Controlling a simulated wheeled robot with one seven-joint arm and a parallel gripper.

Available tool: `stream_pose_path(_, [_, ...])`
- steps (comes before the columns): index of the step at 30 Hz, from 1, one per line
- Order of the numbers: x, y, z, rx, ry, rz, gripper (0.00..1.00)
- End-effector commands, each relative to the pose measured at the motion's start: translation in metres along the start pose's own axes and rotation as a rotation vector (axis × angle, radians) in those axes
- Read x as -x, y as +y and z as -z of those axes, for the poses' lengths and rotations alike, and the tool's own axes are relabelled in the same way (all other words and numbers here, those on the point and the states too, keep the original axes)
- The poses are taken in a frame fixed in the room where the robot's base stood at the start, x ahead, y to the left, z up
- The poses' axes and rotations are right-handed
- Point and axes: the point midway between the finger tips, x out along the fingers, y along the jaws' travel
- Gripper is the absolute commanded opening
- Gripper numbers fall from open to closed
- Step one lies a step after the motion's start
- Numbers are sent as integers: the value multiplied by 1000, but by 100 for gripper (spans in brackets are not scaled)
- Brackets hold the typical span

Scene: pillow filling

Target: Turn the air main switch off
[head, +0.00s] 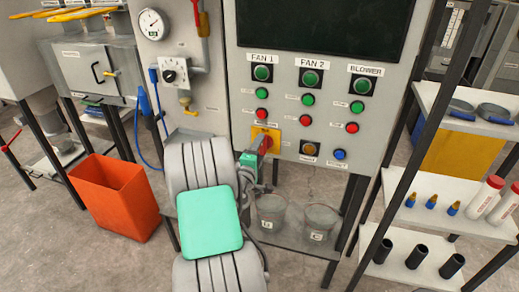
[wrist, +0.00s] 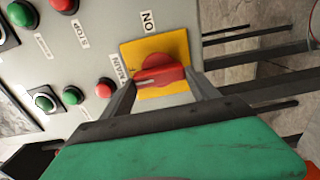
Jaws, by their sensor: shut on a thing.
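A red rotary switch knob (wrist: 160,72) sits on a yellow square plate (wrist: 130,50) on the grey panel. In the wrist view "ON" is printed beside the plate, and a label reading "MAIN" is partly hidden by a finger. My gripper (wrist: 162,77) has its two fingers at either end of the red handle and is shut on it. In the head view the yellow plate (head: 274,146) is low on the panel's left side, and my gripper (head: 261,155) reaches it from below, hiding part of the knob.
Green and red push buttons (head: 308,99) sit above and right of the switch. A blue button (head: 340,154) is right of it. Clear buckets (head: 270,212) stand on a shelf below. A shelf rack (head: 430,190) stands at right and an orange bin (head: 115,197) at left.

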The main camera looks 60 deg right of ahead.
Motion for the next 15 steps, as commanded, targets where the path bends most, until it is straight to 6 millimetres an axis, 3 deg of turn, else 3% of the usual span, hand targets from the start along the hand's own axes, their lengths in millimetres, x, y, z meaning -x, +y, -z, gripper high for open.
stream_pose_path(13, [0,0,0,14,0,-1,29])
stream_pose_path(14, [0,0,0,14,0,-1,70])
stream_pose_path(15, [0,0,0,14,0,-1,73])
